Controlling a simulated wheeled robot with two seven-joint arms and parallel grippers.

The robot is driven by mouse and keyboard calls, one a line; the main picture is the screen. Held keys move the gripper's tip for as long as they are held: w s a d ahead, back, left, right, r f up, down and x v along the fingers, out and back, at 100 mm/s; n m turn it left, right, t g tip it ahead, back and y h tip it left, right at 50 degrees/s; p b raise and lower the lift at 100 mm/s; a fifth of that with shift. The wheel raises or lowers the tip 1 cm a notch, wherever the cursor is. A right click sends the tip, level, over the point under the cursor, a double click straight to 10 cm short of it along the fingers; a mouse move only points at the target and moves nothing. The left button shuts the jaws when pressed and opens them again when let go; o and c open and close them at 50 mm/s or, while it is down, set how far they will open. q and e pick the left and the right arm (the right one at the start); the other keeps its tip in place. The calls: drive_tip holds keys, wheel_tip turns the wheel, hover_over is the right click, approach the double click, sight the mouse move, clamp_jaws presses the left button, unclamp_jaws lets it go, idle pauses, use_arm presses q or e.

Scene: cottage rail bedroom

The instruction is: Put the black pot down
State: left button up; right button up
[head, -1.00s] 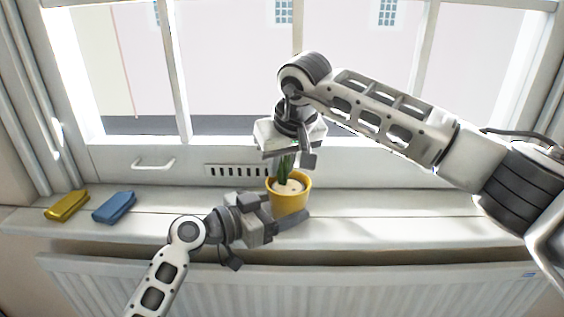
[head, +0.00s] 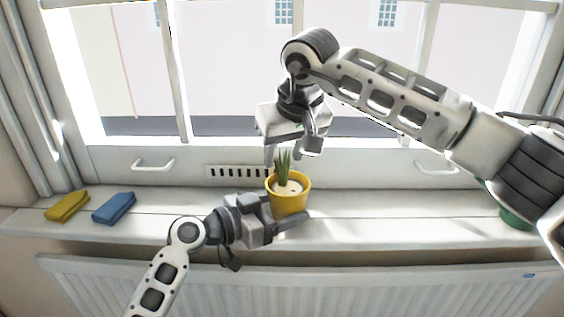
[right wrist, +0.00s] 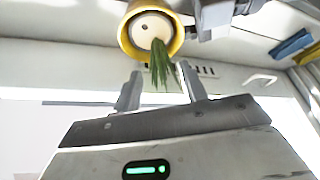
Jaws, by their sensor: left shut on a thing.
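No black pot shows in these frames. A yellow pot (head: 290,203) with pale soil and a spiky green plant (head: 283,168) is upright at the windowsill (head: 380,215). My left gripper (head: 282,209) is shut on the yellow pot from the left, one finger passing across its lower front. I cannot tell whether its base touches the sill. My right gripper (head: 290,153) is open and empty just above the plant, fingers pointing down. In the right wrist view, its spread fingers (right wrist: 160,85) have the leaf tips between or near them, and the yellow pot (right wrist: 130,45) lies beyond.
A yellow folded cloth (head: 67,206) and a blue one (head: 114,207) lie on the sill at left. A green pot (head: 515,219) stands at the right, partly hidden by my right arm. The window is behind, a radiator (head: 400,285) below. Sill is clear between cloths and yellow pot.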

drive_tip(key=v, duration=0.8)
drive_tip(key=shift+r, duration=0.35)
drive_tip(key=shift+s, duration=0.1)
use_arm(q)
drive_tip(key=o, duration=0.8)
drive_tip(key=shift+o, duration=0.2)
drive_tip(key=shift+a, duration=0.1)
